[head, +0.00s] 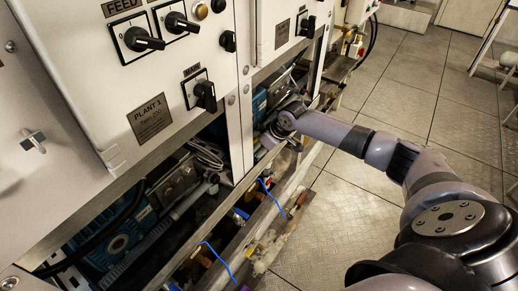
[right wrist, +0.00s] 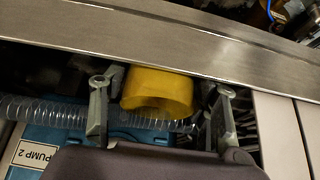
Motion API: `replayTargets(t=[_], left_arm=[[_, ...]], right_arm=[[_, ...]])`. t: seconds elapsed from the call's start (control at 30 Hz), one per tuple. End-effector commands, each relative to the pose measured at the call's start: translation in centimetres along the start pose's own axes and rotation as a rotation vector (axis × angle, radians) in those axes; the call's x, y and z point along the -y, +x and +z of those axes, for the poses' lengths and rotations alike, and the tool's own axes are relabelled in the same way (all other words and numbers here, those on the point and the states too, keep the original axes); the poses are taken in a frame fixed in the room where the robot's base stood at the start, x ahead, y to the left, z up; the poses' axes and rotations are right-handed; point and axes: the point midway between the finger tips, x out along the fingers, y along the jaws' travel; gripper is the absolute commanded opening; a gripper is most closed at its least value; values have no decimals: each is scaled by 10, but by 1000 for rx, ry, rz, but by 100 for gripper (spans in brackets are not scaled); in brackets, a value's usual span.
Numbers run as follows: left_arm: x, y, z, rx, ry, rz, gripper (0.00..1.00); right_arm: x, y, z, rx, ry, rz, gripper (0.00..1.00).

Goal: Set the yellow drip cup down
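The yellow drip cup (right wrist: 158,92) shows in the right wrist view, under the edge of a metal rail. My right gripper (right wrist: 163,102) has its two fingers spread wide, one on each side of the cup, with gaps visible between fingers and cup. In the head view my right gripper (head: 277,132) reaches into the low opening beneath the control panels; its fingertips are hard to make out there. I cannot make out the cup in the head view. What the cup rests on is hidden. My left gripper is not in view.
A metal rail (right wrist: 190,57) runs across just beyond the cup. A clear ribbed hose (right wrist: 45,112) and a blue pump labelled PUMP 2 (right wrist: 40,150) lie close by. Panels with knobs (head: 150,75) stand above the opening.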

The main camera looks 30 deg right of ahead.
Motion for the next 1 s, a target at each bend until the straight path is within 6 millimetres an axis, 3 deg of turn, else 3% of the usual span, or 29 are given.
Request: replayTargets(t=[0.13,0.53,1.0], left_arm=[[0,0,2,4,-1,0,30],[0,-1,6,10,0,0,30],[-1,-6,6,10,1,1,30]], right_arm=[[0,0,0,0,0,0,68],[-1,-8,-1,0,0,1,68],[-1,-100,-1,1,-1,1,68]])
